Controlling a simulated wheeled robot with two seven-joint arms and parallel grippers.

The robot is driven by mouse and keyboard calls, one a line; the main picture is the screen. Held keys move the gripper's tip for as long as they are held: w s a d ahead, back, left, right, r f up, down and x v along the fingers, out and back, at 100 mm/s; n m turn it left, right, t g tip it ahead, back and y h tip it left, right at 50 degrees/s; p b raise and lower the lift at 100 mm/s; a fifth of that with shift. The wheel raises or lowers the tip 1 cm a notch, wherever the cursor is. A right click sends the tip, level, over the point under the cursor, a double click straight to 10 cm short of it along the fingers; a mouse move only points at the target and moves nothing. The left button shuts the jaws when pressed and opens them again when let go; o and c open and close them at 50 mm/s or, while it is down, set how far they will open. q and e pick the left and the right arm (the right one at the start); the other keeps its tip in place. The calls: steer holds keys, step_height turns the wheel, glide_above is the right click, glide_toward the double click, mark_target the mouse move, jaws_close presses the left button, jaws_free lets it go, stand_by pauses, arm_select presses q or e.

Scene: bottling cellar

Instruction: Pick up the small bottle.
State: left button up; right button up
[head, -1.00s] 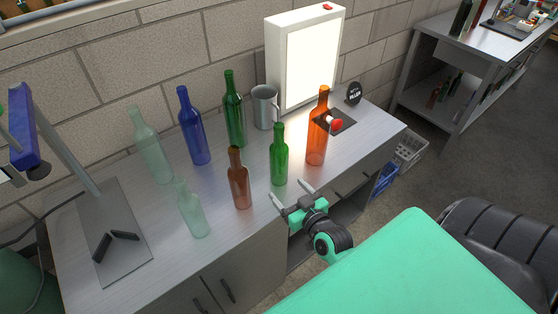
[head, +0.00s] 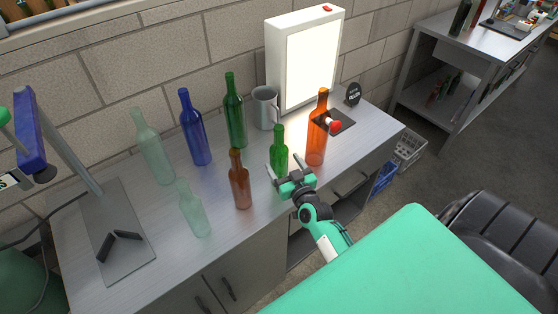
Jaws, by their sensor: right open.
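Three smaller bottles stand upright on the grey workbench (head: 150,272): a green one (head: 279,141), a brown one (head: 239,183) and a pale clear one (head: 193,210). The pictures do not show which of them the task names. My right gripper (head: 287,164) is open and empty, at the front of the small green bottle. Its fingers point towards that bottle, one on each side in the picture; the gripper hides the bottle's lower part. I cannot tell whether they touch. My left gripper is not in view.
Taller bottles stand close by: pale green (head: 153,150), blue (head: 195,130), dark green (head: 234,115) and orange (head: 317,140). A metal mug (head: 265,108) and a lit panel (head: 306,68) are behind. A stand with a blue head (head: 30,130) is at left.

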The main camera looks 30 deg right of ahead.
mark_target(277, 155)
steer(key=shift+w+r, duration=0.15)
steer(key=shift+w, duration=0.3)
steer(key=w+p, duration=0.1)
steer(key=w, duration=0.3)
steer(key=shift+w+d, duration=0.1)
steer(key=shift+d, duration=0.1)
steer(key=c, duration=1.3)
steer(key=shift+o, duration=0.2)
step_height(277, 155, up, 20)
